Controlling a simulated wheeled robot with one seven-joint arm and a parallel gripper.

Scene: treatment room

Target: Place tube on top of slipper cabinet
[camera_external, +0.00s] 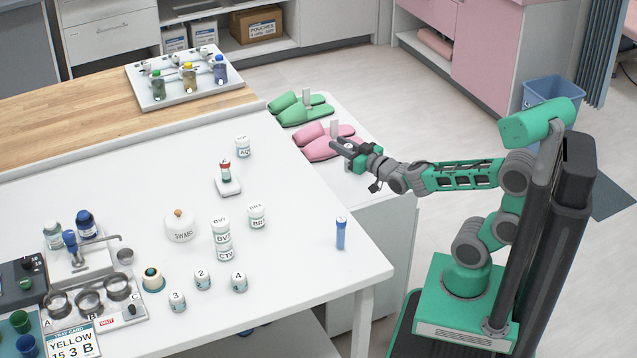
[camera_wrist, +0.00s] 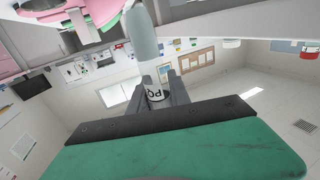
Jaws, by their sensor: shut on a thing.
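My gripper (camera_external: 343,149) is above the top of the white slipper cabinet (camera_external: 392,183), beside the pink slippers (camera_external: 318,147). In the wrist view, its fingers (camera_wrist: 158,88) are shut on a pale grey-white tube (camera_wrist: 145,40) with a dark-lettered label near the fingers. In the external view the held tube is hard to make out against the white cabinet, and I cannot tell whether it touches the top. Green slippers (camera_external: 290,112) lie farther back on the cabinet. A separate blue tube-shaped item (camera_external: 340,235) stands upright near the white table's right corner.
The white table (camera_external: 300,265) beside the cabinet holds several labelled jars, a swab pot (camera_external: 180,228) and a red-capped bottle on a small stand (camera_external: 228,184). A tray of bottles (camera_external: 205,92) stands on the wooden top. The cabinet's near end looks clear.

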